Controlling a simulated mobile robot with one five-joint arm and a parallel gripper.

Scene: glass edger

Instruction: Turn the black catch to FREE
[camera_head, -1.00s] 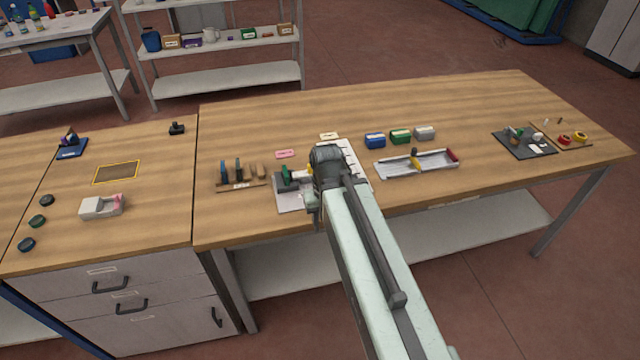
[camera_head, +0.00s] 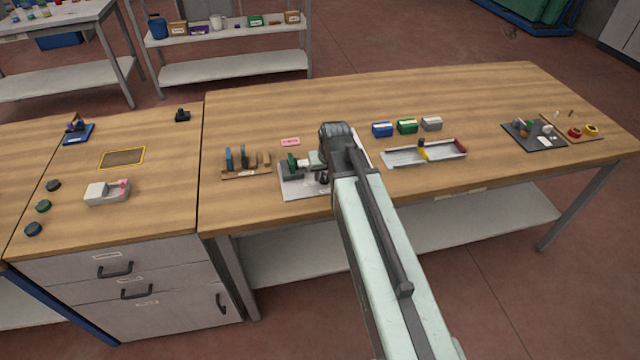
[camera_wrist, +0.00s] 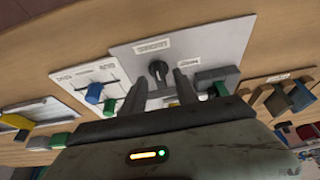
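The black catch (camera_wrist: 158,70) is a small dark knob on a pale grey plate (camera_wrist: 130,51) in the wrist view. One label lies beyond the catch and another lies to its right; both are too blurred to read. My gripper (camera_wrist: 159,76) is open, with one finger on each side of the near part of the catch in the picture. I cannot tell whether either finger touches it. In the head view the plate (camera_head: 296,192) lies near the bench's front edge, partly hidden by my arm.
In the wrist view a white panel with blue and green sliders (camera_wrist: 92,92) lies left of the plate. A grey block (camera_wrist: 217,75) stands close at the right. In the head view a wooden tool rack (camera_head: 246,173) is left of the plate and a long tray (camera_head: 400,157) is right.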

